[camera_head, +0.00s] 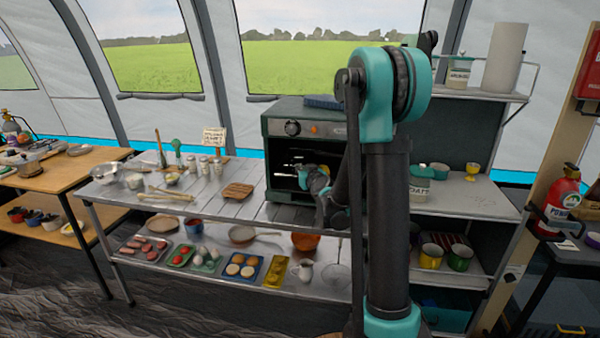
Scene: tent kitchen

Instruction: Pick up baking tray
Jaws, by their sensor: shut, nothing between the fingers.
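A dark green oven (290,132) stands on the upper shelf with its front opening dark. Pale thin edges (296,161) show inside it; they may be a rack or the baking tray, and I cannot tell which. My gripper (304,174) is at the oven opening, shut, with nothing visibly held. My arm hides the right part of the oven and its opening. Whether the gripper touches anything inside is too small to tell.
A wooden board (238,192) lies left of the oven, with jars and utensils beyond. The lower shelf holds several food trays, including a blue one with buns (243,268), and a white jug (304,271). A red extinguisher (562,207) stands at right.

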